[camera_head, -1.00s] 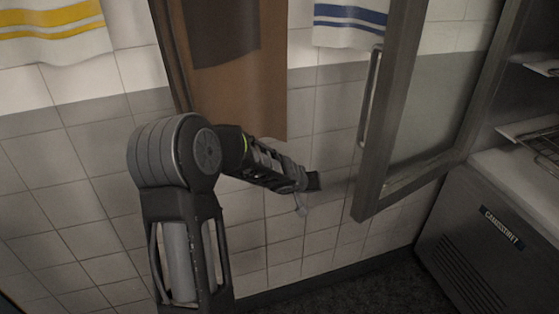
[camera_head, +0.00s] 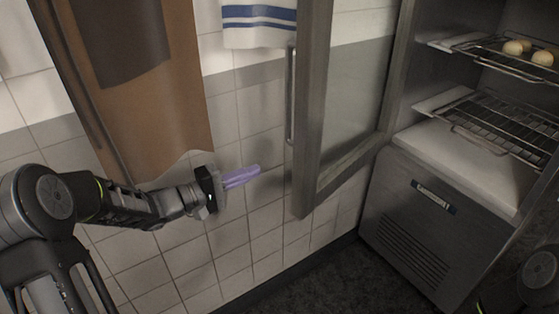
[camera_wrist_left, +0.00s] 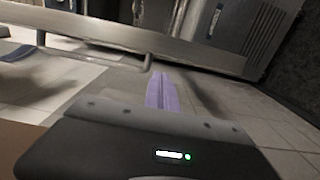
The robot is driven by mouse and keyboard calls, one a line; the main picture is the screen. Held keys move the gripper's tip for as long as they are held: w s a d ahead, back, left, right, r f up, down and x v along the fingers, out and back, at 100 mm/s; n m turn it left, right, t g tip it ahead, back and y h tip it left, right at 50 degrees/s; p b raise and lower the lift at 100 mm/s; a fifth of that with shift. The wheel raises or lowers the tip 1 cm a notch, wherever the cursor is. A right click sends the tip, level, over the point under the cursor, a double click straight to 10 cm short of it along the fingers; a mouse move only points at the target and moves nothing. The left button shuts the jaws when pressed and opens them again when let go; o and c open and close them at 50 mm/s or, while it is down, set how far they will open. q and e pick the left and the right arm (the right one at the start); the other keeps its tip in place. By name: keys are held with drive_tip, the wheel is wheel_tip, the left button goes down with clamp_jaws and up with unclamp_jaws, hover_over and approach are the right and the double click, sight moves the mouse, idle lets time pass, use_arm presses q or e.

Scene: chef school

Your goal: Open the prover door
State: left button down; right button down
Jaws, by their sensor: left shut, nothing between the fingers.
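The prover door (camera_head: 310,110) stands swung wide open in the head view, with a metal frame and a glass pane. Its long bar handle (camera_head: 291,95) is on the door's left side. My left gripper (camera_head: 242,176) is shut and empty, its purple fingers left of the door's lower part and apart from it. In the left wrist view the shut fingers (camera_wrist_left: 161,92) point toward the door frame (camera_wrist_left: 110,35), and the handle (camera_wrist_left: 95,57) crosses ahead of them. The prover (camera_head: 420,215) is open at the right. My right gripper is not visible.
Inside the prover are wire racks (camera_head: 505,125) and several dough balls (camera_head: 517,47) on an upper rack. A brown apron (camera_head: 170,90) and a blue-striped towel (camera_head: 259,22) hang on the tiled wall behind my left arm. Dark floor (camera_head: 310,275) is clear before the prover.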

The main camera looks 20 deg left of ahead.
use_arm(q)
drive_tip(key=shift+w+d, duration=0.1)
drive_tip(key=x, duration=0.9)
drive_tip(key=shift+w+d, duration=0.2)
drive_tip(key=shift+w, duration=0.15)
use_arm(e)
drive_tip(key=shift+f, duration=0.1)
use_arm(q)
drive_tip(key=shift+d, duration=0.1)
